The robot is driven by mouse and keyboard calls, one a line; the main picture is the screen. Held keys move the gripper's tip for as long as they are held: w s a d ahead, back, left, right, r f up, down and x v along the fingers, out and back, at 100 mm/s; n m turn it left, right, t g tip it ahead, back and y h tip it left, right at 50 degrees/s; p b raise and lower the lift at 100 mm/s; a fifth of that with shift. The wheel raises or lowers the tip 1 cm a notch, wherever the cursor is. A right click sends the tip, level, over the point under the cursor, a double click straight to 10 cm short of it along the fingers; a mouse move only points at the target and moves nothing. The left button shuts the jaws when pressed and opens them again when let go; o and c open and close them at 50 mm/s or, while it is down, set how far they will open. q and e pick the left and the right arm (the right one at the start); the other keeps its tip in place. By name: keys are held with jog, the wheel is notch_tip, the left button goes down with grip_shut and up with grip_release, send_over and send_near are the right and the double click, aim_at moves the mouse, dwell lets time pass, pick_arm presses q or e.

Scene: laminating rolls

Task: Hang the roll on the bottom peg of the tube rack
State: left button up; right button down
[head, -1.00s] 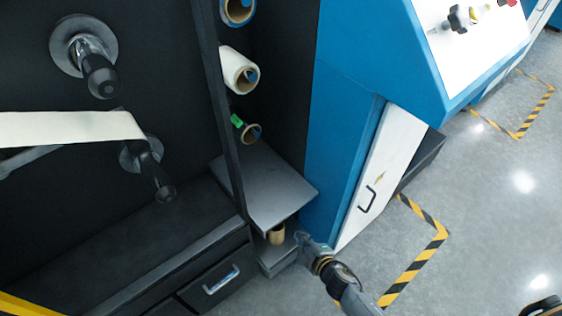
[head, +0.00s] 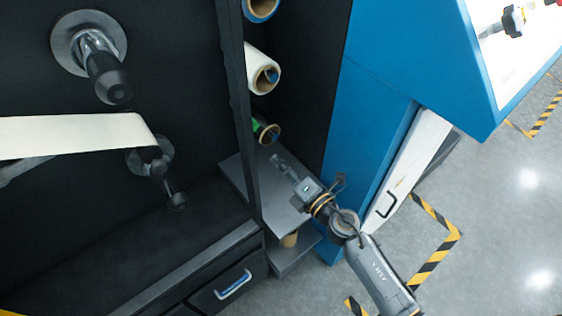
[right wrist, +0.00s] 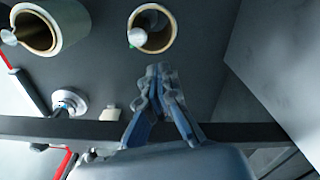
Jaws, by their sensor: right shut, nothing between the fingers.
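In the head view, the rack in the dark recess holds a column of rolls. The lowest roll (head: 266,132) is green with a brown core end, a white roll (head: 262,70) is above it, and a blue one with a brown core (head: 262,8) is at the top edge. My right gripper (head: 276,158) is shut and empty, just below the lowest roll in the picture. In the right wrist view the shut fingertips (right wrist: 160,74) point at a brown-cored roll (right wrist: 153,28) with a pale peg end inside its core. My left gripper is not in view.
A grey shelf (head: 243,187) lies under the rolls, with a small brown roll (head: 289,240) below it. A dark upright post (head: 236,95) stands left of the rack, a blue cabinet (head: 365,120) right. Another roll (right wrist: 40,30) is at the wrist view's upper left.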

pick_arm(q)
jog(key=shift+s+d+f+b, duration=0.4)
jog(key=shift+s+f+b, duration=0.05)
pick_arm(e)
jog(key=x, duration=0.7)
jog(key=shift+w, duration=0.1)
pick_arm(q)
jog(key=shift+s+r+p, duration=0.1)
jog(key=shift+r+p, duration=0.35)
pick_arm(e)
jog(key=v, duration=0.9)
dwell(0.3)
jog(key=shift+d, duration=0.1)
dwell(0.3)
